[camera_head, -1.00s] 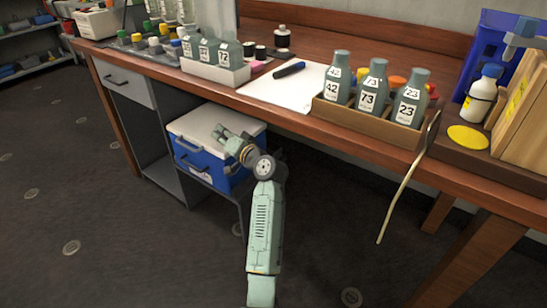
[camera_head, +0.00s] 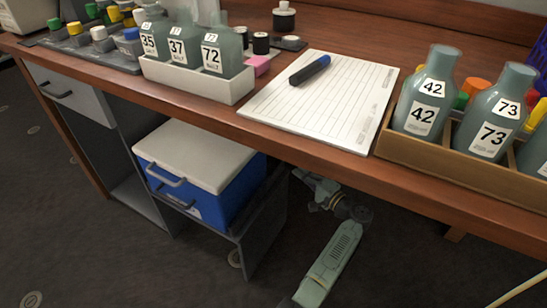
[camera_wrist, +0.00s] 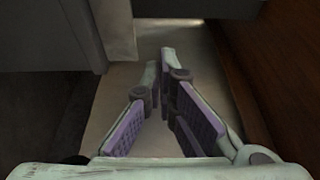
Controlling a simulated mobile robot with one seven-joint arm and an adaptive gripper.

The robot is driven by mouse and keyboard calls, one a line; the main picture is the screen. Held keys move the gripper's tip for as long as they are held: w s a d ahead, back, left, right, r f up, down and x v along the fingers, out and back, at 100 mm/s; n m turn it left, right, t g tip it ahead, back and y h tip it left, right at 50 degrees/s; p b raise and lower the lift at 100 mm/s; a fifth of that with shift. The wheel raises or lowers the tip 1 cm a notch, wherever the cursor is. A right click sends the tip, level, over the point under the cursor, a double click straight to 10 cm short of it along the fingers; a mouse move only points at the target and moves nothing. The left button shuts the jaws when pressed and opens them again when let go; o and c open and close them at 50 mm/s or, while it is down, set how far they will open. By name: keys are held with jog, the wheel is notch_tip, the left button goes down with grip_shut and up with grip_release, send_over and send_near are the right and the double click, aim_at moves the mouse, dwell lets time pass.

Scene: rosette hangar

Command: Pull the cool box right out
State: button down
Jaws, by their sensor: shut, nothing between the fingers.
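The cool box (camera_head: 205,195) has a blue body and a white lid (camera_head: 195,150). It sits on a dark shelf (camera_head: 250,235) under the desk, with its front and part of its lid in the open. A grey handle (camera_head: 165,176) shows on its front, and the desk hides its back. My gripper (camera_head: 300,178) is to the right of the box, close under the desk edge, apart from the handle. In the wrist view my gripper (camera_wrist: 160,62) has its fingertips together with nothing between them. A pale surface lies beyond them; I cannot tell whether it is the lid.
The wooden desk (camera_head: 290,147) overhangs the box. On it stand a white tray of bottles (camera_head: 205,85), a clipboard (camera_head: 325,100) with a marker, and a wooden tray of bottles (camera_head: 455,170). A drawer (camera_head: 70,92) is at left. The floor in front is clear.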

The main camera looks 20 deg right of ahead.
jog(key=x, duration=0.9)
jog(key=shift+w+a+r, duration=0.1)
jog(key=shift+w+a, duration=0.05)
jog(key=shift+w, duration=0.2)
jog(key=shift+s+a+p, duration=0.4)
jog(key=shift+s+a, duration=0.2)
jog(key=shift+a, duration=0.2)
jog(key=shift+s+a+p, duration=0.3)
jog(key=shift+s+a, duration=0.3)
jog(key=shift+a, duration=0.15)
jog(key=shift+a, duration=0.1)
